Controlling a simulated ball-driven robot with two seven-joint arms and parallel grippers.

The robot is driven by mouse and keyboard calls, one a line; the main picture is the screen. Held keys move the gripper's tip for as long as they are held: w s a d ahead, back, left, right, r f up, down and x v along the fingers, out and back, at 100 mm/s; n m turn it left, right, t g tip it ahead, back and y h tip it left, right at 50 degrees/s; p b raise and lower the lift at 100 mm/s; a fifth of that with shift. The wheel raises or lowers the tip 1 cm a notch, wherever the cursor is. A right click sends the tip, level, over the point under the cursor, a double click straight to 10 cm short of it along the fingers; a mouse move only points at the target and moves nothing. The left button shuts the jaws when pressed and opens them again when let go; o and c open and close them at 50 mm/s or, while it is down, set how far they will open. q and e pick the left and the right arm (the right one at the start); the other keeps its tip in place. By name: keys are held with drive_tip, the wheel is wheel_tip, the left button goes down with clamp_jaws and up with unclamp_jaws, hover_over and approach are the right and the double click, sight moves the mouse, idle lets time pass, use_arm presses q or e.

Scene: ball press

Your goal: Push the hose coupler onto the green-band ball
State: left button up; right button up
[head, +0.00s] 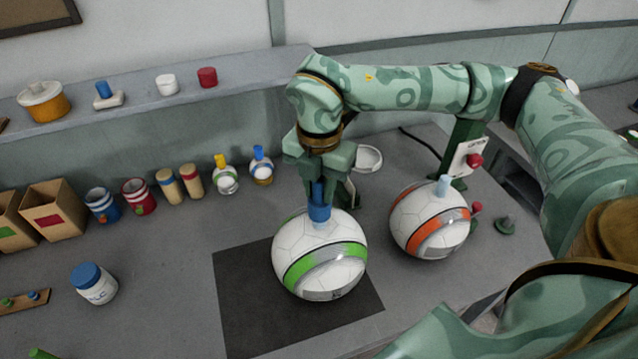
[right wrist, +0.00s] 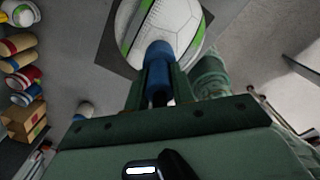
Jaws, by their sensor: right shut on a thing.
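The green-band ball (head: 320,262) is white with a green stripe and stands on a dark mat (head: 236,325). My right gripper (head: 319,186) is above it, shut on the blue hose coupler (head: 319,213). The coupler's lower end is at the top of the ball and appears to touch it; I cannot tell how far it is pushed on. In the right wrist view the coupler (right wrist: 158,66) sits between the fingers (right wrist: 157,88), its far end against the ball (right wrist: 165,25). My left gripper is not in view.
An orange-band ball (head: 430,220) with a pale blue stem stands close at the right, by a post with a red knob (head: 474,160). A white jar with a blue lid (head: 93,283) stands at the left. Several bottles, cans and boxes line the back wall.

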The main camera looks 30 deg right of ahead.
drive_tip(key=shift+f+b, duration=0.5)
drive_tip(key=shift+f, duration=0.35)
drive_tip(key=o, duration=1.1)
drive_tip(key=shift+r, duration=0.1)
wheel_tip(320, 180, up, 16)
drive_tip(key=shift+r+p, duration=0.1)
drive_tip(key=shift+p, duration=0.55)
